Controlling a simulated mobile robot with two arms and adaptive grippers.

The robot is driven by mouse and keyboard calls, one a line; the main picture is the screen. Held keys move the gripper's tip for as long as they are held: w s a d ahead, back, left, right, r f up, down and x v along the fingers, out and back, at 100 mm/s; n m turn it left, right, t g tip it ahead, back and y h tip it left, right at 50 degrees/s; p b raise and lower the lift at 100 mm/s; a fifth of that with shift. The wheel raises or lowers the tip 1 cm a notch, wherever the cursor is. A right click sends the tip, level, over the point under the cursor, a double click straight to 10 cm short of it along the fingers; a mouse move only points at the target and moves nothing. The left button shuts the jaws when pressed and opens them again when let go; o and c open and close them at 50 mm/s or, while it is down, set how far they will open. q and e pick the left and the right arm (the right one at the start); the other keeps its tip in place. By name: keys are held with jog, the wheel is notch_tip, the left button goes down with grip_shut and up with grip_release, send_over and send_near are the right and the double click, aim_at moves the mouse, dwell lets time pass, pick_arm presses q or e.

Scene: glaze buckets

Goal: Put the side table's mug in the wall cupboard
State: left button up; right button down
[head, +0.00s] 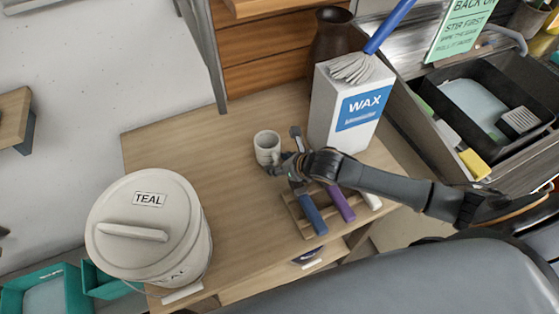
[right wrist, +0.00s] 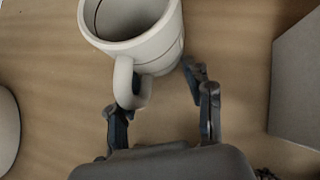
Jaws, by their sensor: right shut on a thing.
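The mug (head: 267,146) is off-white and stands upright on the wooden side table (head: 235,210), right of the lidded TEAL bucket. My right gripper (head: 284,165) reaches in from the right and is shut on the mug at its handle side. In the right wrist view the mug (right wrist: 150,45) is at the top, with its handle between the fingers of my right gripper (right wrist: 158,88). I cannot make out the wall cupboard for sure. My left gripper is not in view.
The TEAL bucket (head: 150,232) stands at the table's left. A WAX box (head: 345,108) and a dark vase (head: 330,38) stand behind my right arm. A wooden rack with coloured-handled tools (head: 312,215) lies close under the arm. Bare tabletop lies left of the mug.

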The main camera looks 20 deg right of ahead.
jog(key=c, duration=0.5)
grip_release()
jog(key=shift+f, duration=0.1)
